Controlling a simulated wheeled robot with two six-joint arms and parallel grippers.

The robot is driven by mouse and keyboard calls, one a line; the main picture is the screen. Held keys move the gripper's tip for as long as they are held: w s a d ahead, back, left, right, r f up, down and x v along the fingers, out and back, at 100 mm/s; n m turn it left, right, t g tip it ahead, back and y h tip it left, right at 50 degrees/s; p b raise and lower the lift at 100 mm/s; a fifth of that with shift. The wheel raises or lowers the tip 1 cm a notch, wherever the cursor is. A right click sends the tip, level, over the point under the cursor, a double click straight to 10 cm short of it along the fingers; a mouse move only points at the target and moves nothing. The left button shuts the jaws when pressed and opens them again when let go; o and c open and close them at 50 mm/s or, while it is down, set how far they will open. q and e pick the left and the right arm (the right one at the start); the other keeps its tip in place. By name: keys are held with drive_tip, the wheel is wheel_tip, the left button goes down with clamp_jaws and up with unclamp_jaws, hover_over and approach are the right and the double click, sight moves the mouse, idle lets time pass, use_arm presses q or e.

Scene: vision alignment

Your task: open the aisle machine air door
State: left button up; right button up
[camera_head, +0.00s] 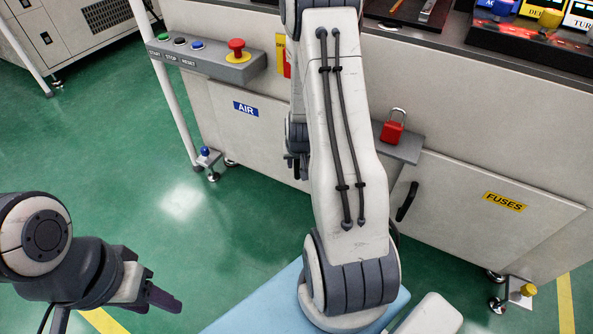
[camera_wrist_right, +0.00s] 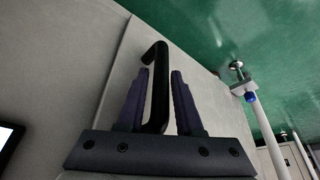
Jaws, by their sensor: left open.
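The air door (camera_head: 262,125) is a light grey panel low on the machine, with a blue AIR label (camera_head: 245,108). My right arm hides its right part and its handle in the head view. The right wrist view shows a black bar handle (camera_wrist_right: 160,90) on the grey panel. My right gripper (camera_wrist_right: 162,73) is open, with one finger on each side of this handle. A slight gap shows on the right finger's side; I cannot tell whether the left finger touches. My left gripper (camera_head: 165,298) is open and empty, low at the left, away from the machine.
The fuses door (camera_head: 465,200) with its black handle (camera_head: 407,201) is at the right. A red padlock (camera_head: 392,132) sits on a small grey ledge. A button box with a red stop knob (camera_head: 236,50) juts out above the air door. Green floor (camera_head: 150,190) is clear at left.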

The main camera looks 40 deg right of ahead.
drive_tip(key=shift+b+x, duration=0.3)
drive_tip(key=shift+x, duration=0.6)
clamp_jaws()
idle(0.8)
